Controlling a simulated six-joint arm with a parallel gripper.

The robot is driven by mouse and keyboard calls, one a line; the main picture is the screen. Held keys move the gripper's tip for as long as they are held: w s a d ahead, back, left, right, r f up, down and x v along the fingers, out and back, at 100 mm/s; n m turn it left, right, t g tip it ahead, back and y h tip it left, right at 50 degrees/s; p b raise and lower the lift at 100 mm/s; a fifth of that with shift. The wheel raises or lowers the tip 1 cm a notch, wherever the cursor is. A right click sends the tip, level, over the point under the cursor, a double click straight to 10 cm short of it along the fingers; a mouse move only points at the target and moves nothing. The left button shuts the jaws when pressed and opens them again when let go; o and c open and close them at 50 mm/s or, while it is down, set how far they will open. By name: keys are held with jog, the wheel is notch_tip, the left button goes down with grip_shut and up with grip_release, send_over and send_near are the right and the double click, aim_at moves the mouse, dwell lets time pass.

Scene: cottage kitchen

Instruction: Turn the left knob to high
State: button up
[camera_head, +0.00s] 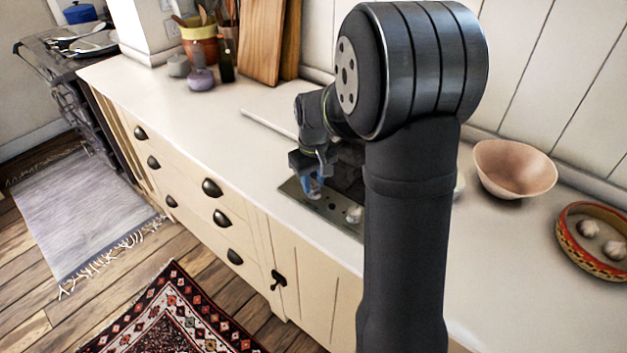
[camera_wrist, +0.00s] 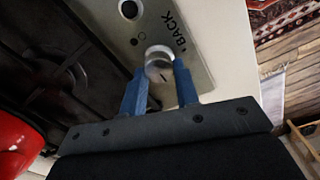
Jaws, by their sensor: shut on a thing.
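A metal hob panel (camera_head: 322,207) is set in the countertop, partly hidden by my arm. A pale knob (camera_head: 354,214) stands toward its right part. My gripper (camera_head: 315,186), with blue fingers, is lowered onto the panel's left end and covers the left knob there. In the wrist view my gripper (camera_wrist: 160,78) has a finger on each side of the silvery left knob (camera_wrist: 158,64) and is shut on it. A short dark line shows on the knob's face. The panel (camera_wrist: 196,62) beside it reads "BACK". The knob's exact setting cannot be told.
In the wrist view, dark grates (camera_wrist: 60,75) and a red rounded thing (camera_wrist: 18,135) lie left of the fingers. A pinkish bowl (camera_head: 514,168) and a patterned dish (camera_head: 590,268) stand at right. The left counter (camera_head: 190,105) has free room.

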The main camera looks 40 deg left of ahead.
aim_at(313, 185)
jog(key=o, duration=1)
jog(key=shift+c, duration=0.2)
notch_tip(313, 185, up, 18)
jog(key=shift+f, duration=0.25)
notch_tip(313, 185, down, 18)
jog(key=shift+r, duration=0.25)
dwell(0.3)
jog(key=shift+r, duration=0.1)
